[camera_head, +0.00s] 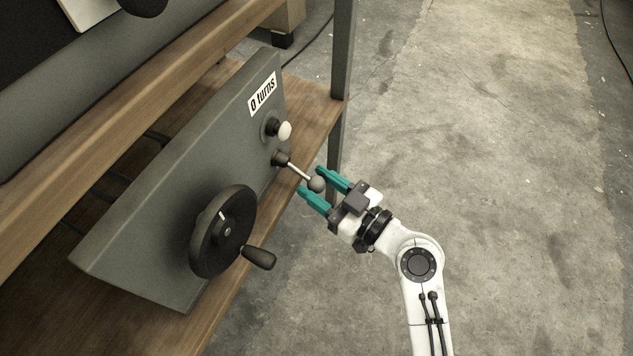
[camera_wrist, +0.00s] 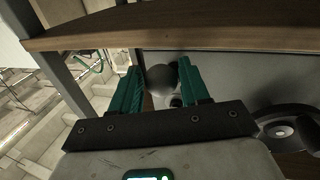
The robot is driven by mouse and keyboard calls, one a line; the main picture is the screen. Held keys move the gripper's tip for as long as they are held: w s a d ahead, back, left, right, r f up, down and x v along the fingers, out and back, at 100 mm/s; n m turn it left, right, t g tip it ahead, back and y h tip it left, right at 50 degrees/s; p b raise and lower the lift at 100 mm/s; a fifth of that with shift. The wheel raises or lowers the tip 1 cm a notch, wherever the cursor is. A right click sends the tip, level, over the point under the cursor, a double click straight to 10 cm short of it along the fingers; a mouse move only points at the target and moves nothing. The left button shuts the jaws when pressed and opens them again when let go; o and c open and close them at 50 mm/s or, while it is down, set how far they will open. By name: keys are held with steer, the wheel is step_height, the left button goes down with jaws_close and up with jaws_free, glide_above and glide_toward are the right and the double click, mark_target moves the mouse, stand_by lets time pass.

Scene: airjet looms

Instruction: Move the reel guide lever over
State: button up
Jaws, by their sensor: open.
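The reel guide lever (camera_head: 299,173) is a thin metal rod with a dark ball knob, sticking out from the right side of a grey panel box (camera_head: 165,185). My gripper (camera_head: 310,180) is open, with its teal fingers on either side of the ball knob. In the wrist view the grey knob (camera_wrist: 162,79) sits between the two fingertips (camera_wrist: 158,75), nearer the left finger. I cannot tell whether either finger touches it. The lever's base is mostly hidden behind the knob in the wrist view.
A black handwheel (camera_head: 224,230) with a crank handle is below the lever, and a white button (camera_head: 284,131) is just above it. A wooden shelf edge (camera_wrist: 180,27) spans above the fingers. Open concrete floor (camera_head: 480,150) lies to the right.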

steer(key=shift+w+a, duration=0.2)
steer(key=shift+a, duration=0.2)
jaws_close()
